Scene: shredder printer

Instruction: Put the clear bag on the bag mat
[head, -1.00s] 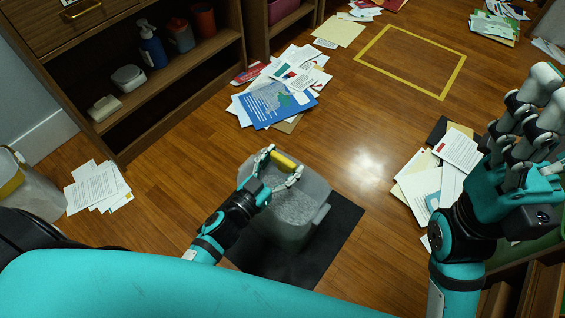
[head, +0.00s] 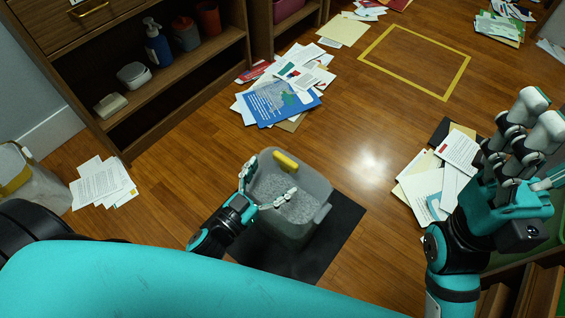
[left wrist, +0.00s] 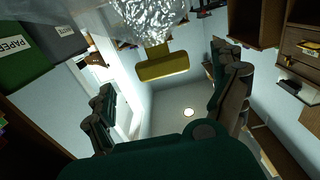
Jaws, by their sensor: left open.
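The clear bag (head: 308,226) is a grey, see-through, box-shaped bag with crumpled grey filling and a yellow handle (head: 285,162). It stands upright on a black mat (head: 345,228) on the floor. My left gripper (head: 268,181) is open at the bag's left side, its fingers spread and apart from the handle. In the left wrist view the handle (left wrist: 162,65) and shiny clear plastic (left wrist: 155,18) lie beyond the open fingers (left wrist: 165,98). My right gripper (head: 525,135) is raised at the right, away from the bag; I cannot tell its opening.
Another clear container (head: 35,190) with a yellow part stands at the far left. Paper piles (head: 280,95) lie behind the bag, and more papers (head: 440,175) lie right of it. A shelf (head: 175,75) stands at back left. A yellow floor outline (head: 462,80) is empty.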

